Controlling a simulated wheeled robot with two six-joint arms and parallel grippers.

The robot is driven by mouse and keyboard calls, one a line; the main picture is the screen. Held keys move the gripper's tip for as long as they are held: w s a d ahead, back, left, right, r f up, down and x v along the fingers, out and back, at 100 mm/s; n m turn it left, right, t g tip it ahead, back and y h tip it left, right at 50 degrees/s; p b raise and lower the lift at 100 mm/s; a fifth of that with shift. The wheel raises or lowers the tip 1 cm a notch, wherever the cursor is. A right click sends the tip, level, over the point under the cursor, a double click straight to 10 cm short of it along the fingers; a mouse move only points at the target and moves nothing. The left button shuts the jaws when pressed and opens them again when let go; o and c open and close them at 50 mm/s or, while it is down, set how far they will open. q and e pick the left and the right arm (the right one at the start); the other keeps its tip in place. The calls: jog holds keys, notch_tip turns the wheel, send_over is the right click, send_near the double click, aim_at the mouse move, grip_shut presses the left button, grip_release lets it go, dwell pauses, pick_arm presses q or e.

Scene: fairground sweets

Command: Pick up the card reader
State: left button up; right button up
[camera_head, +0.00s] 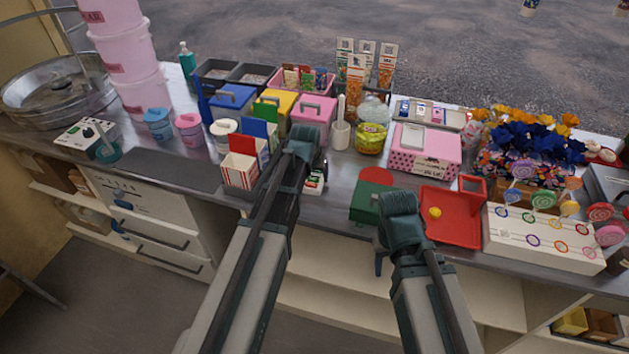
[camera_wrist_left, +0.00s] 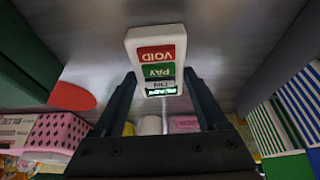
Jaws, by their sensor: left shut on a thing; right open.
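The card reader (camera_wrist_left: 156,47) is a small white device with a red VOID label, a green PAY label and a small dark display. In the left wrist view it sits at the top middle, with its display end between my two fingers. My left gripper (camera_wrist_left: 160,82) is shut on it. In the head view the card reader (camera_head: 315,183) shows partly, behind and below my left gripper (camera_head: 304,160), over the counter. I cannot tell whether it touches the counter. My right gripper (camera_head: 398,208) is open, near the green and red box and the red tray.
Striped boxes (camera_head: 240,168) stand just left of the card reader. A white cup (camera_head: 340,134) and a yellow bag (camera_head: 371,138) stand behind it. The red tray (camera_head: 455,232) and a white lollipop stand (camera_head: 540,238) are at the right.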

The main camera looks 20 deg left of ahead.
pick_arm(q)
jog(key=c, duration=0.4)
